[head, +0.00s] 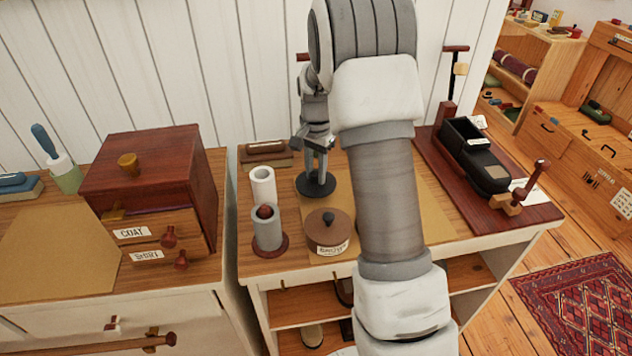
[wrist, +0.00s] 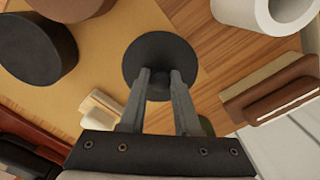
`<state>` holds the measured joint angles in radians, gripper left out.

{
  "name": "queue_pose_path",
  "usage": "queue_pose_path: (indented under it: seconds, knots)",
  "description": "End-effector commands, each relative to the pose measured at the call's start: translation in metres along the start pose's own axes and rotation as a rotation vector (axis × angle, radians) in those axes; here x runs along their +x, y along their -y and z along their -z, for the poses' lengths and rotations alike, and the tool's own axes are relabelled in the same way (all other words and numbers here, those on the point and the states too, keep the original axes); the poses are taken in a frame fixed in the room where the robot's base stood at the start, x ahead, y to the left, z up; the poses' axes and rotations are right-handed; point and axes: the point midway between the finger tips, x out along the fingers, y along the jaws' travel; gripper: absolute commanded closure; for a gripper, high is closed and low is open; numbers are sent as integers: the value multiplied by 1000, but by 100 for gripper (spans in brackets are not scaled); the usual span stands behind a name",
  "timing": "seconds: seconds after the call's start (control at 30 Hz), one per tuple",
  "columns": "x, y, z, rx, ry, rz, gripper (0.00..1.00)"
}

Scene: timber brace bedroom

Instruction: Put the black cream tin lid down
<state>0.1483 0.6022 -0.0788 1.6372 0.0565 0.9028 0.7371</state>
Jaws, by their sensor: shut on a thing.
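The black lid (head: 316,187) is a flat dark disc with a knob. It also shows in the wrist view (wrist: 147,50), over the border of the tan mat and the bare wood. My gripper (head: 318,146) is above the lid, fingers pointing down. In the wrist view both fingertips (wrist: 160,80) are closed on its knob. I cannot tell whether the disc touches the surface. A black round tin (wrist: 38,48) stands on the mat in the wrist view; my arm hides that spot in the head view.
A brown lidded tin (head: 328,232) and a grey cylinder (head: 267,232) stand at the front left. A white cylinder (head: 262,187) and a brown brush (head: 264,149) are left of the lid.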

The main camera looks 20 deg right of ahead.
Motion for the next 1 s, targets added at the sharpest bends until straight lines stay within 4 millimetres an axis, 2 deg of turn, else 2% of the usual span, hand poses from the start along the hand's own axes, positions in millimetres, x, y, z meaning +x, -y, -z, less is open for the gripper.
queue_pose_path:
  seconds: [0.1, 0.17, 0.57, 0.6, 0.73, 1.0]
  knots:
    - [22, -1, 0, 1, 3, -3, 100]
    - [29, -1, 0, 1, 4, -3, 100]
    - [34, -1, 0, 0, 1, -1, 100]
    - [34, -1, 0, 0, 1, 0, 64]
    - [33, -1, 0, 0, 1, -1, 40]
    - [33, -1, 0, 0, 1, -1, 39]
